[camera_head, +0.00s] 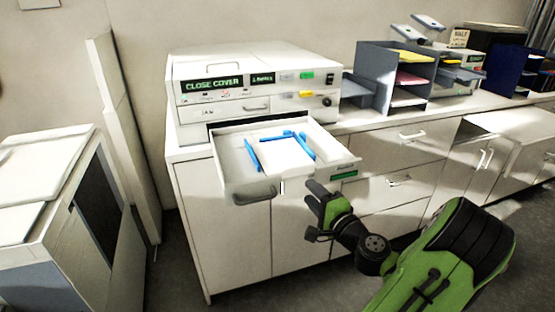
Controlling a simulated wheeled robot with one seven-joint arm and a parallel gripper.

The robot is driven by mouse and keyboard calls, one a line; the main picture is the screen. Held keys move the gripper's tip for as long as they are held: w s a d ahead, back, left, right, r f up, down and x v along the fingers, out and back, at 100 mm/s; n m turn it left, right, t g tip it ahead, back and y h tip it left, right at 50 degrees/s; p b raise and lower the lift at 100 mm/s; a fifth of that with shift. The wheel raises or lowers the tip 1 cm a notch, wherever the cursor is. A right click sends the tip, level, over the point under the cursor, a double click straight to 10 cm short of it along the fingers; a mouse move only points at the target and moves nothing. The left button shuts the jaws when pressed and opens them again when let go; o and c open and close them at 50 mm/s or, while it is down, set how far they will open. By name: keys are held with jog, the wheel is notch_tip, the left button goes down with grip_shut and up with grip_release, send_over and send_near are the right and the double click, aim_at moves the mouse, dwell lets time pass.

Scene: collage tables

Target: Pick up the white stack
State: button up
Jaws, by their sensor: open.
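A white stack (280,152), apparently paper, lies flat in the pulled-out drawer (237,186) of a white machine. Blue guides (252,154) stand along its sides and back. My gripper (311,210) is open and empty. It is in front of the drawer's right front corner, to the right of and lower in the picture than the stack, and apart from it.
The machine (260,85) stands on a white cabinet (225,235) and reads "CLOSE COVER". Grey sorter trays (375,80) with coloured papers stand to the right. Another office machine (40,200) is at the left. Grey floor (165,285) shows between them.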

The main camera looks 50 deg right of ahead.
aim_at(295, 178)
jog(key=x, duration=1.1)
jog(key=shift+w+a+p, duration=0.1)
jog(key=shift+a+p, duration=0.1)
jog(key=shift+p, duration=0.2)
grip_shut()
